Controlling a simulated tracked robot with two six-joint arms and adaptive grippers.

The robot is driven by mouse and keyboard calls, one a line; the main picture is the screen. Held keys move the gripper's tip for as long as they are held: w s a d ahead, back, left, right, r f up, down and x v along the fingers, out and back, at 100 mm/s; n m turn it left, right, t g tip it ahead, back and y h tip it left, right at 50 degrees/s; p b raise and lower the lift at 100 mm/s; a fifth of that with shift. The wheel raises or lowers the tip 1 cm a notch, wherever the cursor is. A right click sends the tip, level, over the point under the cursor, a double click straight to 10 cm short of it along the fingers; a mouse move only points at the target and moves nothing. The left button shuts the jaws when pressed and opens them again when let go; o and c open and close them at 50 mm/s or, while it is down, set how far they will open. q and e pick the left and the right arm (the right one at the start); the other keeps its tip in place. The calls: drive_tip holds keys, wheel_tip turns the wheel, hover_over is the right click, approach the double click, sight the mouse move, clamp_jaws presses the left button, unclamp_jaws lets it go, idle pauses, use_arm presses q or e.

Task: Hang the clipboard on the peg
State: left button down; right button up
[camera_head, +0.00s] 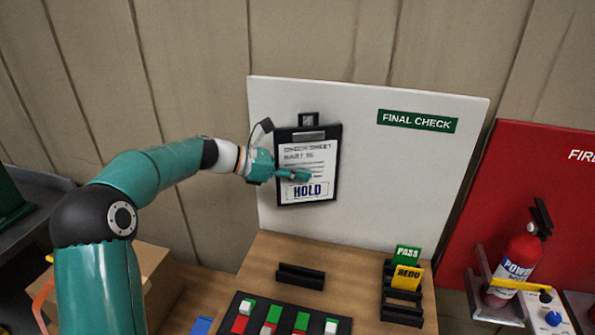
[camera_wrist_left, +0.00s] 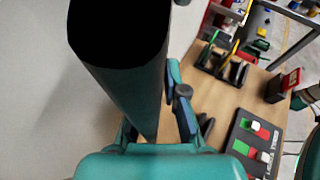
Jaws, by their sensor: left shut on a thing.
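The clipboard (camera_head: 312,150) is black with a white check sheet marked HOLD. It stands nearly upright, slightly tilted, in front of the left part of the white FINAL CHECK board (camera_head: 400,175). A black hanging tab with an opening (camera_head: 308,119) is at its top. My left gripper (camera_head: 298,175) is shut on the clipboard, reaching from the left across its lower half. In the left wrist view a large dark shape (camera_wrist_left: 125,75), apparently the clipboard, rises from between the fingers. I cannot make out the peg, or whether the tab is on it.
A wooden bench (camera_head: 345,275) below carries an empty black holder (camera_head: 300,276), a rack (camera_head: 401,312) with PASS and REDO cards, and a switch panel (camera_head: 245,318). A red board (camera_head: 510,190) with an extinguisher (camera_head: 519,262) stands right.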

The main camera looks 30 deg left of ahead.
use_arm(q)
drive_tip(key=shift+w+a+f, duration=0.2)
drive_tip(key=c, duration=1.5)
unclamp_jaws()
drive_tip(key=o, duration=0.4)
drive_tip(key=shift+w+f, duration=0.2)
drive_tip(key=shift+w, duration=0.15)
drive_tip(key=shift+c, duration=0.2)
drive_tip(key=shift+s+r, duration=0.1)
drive_tip(key=shift+s, duration=0.05)
drive_tip(key=v, duration=0.8)
drive_tip(key=shift+d, duration=0.1)
